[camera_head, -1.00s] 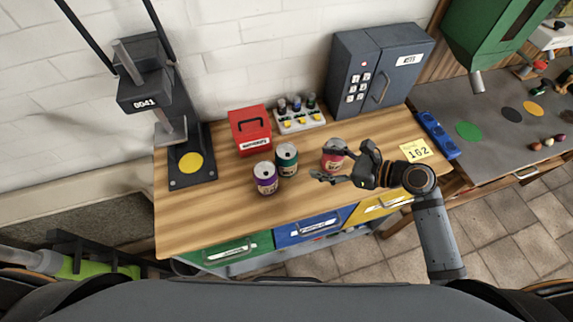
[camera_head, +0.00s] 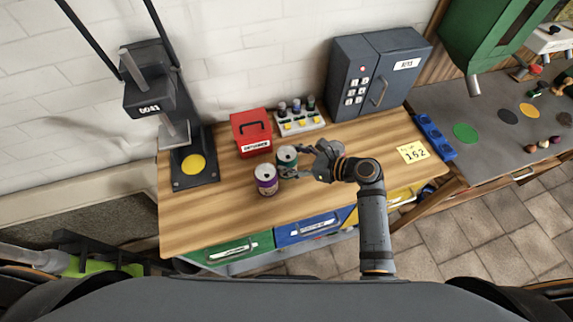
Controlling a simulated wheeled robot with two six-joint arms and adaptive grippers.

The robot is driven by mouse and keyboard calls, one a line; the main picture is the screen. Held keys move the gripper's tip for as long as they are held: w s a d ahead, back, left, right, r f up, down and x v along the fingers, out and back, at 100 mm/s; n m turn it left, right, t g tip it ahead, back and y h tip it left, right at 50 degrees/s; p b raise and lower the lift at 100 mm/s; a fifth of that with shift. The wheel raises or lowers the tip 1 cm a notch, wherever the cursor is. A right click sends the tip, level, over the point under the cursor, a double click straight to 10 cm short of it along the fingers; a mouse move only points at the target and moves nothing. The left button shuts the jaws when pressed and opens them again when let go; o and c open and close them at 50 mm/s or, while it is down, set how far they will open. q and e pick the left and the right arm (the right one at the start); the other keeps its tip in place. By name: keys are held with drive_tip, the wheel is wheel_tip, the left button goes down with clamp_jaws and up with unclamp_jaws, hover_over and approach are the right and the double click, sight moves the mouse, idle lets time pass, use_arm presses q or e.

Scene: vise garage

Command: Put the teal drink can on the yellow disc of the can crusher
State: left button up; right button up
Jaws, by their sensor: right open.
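The teal drink can (camera_head: 287,157) stands upright on the wooden bench, close behind and right of a purple can. My right gripper (camera_head: 299,164) is open at the can's right side, with its fingers pointing left towards it. Whether the fingers touch the can is too small to tell. The can crusher (camera_head: 150,97) stands at the bench's left end, and its yellow disc (camera_head: 192,164) is bare. My left gripper is not in view.
The purple can (camera_head: 266,180) stands just in front of the teal one. A red box (camera_head: 251,133) and a tray of small items (camera_head: 300,122) stand behind. The bench between the crusher and the cans is clear. A grey safe (camera_head: 377,75) stands at the back right.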

drive_tip(key=shift+w+a+f, duration=0.1)
drive_tip(key=shift+a+f, duration=0.1)
drive_tip(key=shift+a, duration=0.1)
drive_tip(key=shift+d, duration=0.15)
drive_tip(key=shift+c, duration=2.4)
drive_tip(key=shift+r, duration=0.1)
